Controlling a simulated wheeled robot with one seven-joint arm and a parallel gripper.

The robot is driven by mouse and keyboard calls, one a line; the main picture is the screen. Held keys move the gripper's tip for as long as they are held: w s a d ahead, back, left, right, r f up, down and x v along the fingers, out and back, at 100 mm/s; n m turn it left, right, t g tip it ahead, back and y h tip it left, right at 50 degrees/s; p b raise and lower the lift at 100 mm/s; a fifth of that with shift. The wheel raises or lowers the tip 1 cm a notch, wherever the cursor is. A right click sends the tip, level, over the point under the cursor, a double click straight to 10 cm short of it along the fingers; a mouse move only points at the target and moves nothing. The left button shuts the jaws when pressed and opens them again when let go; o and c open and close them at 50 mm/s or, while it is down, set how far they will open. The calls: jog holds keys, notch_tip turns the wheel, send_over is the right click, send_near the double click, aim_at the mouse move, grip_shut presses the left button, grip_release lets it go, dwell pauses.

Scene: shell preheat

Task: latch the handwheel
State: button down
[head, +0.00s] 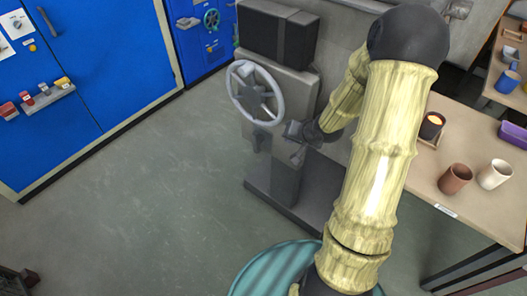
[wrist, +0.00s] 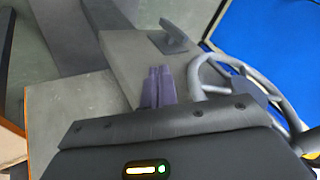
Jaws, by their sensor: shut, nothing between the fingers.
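The grey handwheel (head: 279,97) stands upright on the front of a grey machine housing in the head view, with a spoked dark hub. In the wrist view its rim (wrist: 282,103) curves at the right. A small dark lever (head: 261,139) sits just below the wheel; a grey lever-like piece (wrist: 175,38) shows beyond the fingers in the wrist view. My gripper (head: 290,131) is just right of and below the wheel, beside the housing. Its purple fingers (wrist: 159,72) are together and empty, left of the rim. I cannot tell whether they touch anything.
Blue cabinets (head: 85,70) stand at the left and back. A workbench (head: 465,145) with cups and a glowing pot (head: 432,125) is at the right. A dark plinth (head: 300,190) lies under the housing. The floor left of it is clear.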

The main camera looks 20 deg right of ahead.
aim_at(257, 141)
notch_tip(257, 141, down, 11)
jog(key=w+d+m+t+y+b, duration=0.2)
jog(key=m+t+y+b, duration=0.2)
jog(key=b, duration=0.4)
jog(key=shift+w+d+m+y, duration=0.25)
jog(key=shift+m+y, duration=0.25)
jog(key=shift+y, duration=0.5)
jog(key=b+x, duration=0.1)
jog(key=x, duration=0.3)
jog(key=b+x, duration=0.1)
jog(key=x, duration=0.4)
jog(key=b+x, duration=0.1)
jog(key=x, duration=0.3)
jog(key=shift+w+a+r, duration=0.2)
jog(key=shift+r, duration=0.05)
jog(key=shift+w+a, duration=0.2)
jog(key=shift+w, duration=0.05)
jog(key=shift+r, duration=0.1)
